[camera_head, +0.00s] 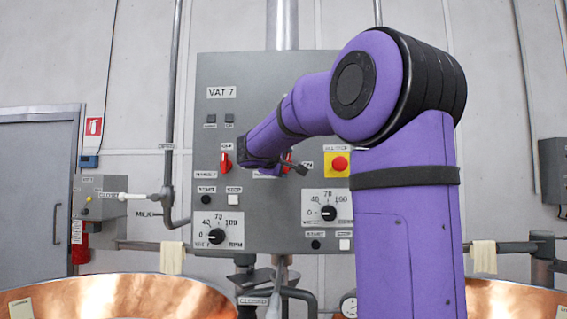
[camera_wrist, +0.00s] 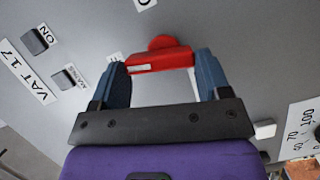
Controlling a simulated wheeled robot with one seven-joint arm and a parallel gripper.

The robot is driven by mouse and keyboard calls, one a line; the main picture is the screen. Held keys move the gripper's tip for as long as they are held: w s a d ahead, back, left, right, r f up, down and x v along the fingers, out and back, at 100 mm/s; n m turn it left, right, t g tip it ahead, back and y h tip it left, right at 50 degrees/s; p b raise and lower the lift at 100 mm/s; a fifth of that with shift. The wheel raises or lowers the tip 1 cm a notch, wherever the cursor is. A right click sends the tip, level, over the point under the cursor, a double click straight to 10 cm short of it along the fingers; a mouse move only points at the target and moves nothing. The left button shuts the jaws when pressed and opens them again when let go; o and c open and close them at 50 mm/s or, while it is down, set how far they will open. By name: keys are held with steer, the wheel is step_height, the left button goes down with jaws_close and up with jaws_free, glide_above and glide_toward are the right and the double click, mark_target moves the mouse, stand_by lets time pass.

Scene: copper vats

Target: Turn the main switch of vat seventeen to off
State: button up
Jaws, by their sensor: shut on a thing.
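A red main switch (camera_wrist: 152,62) is on the grey control panel (camera_head: 262,70). In the wrist view its handle lies crosswise between the two blue fingers of my gripper (camera_wrist: 161,64), which is shut on it. A "VAT 17" label (camera_wrist: 27,72) shows at the left of the wrist view, strongly tilted.
The panel's left half has a "VAT 7" label (camera_head: 221,92), another red switch (camera_head: 226,163) and a dial (camera_head: 216,236). A red emergency button (camera_head: 339,163) on yellow is close to my arm. Copper vats (camera_head: 110,297) stand below.

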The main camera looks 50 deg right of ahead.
steer(key=shift+w+f+n+h, duration=0.15)
steer(key=shift+n+h, duration=0.35)
steer(key=shift+n, duration=0.5)
steer(key=shift+a, duration=0.1)
steer(key=o, duration=0.9)
steer(key=shift+o, duration=0.2)
steer(key=v, duration=1.1)
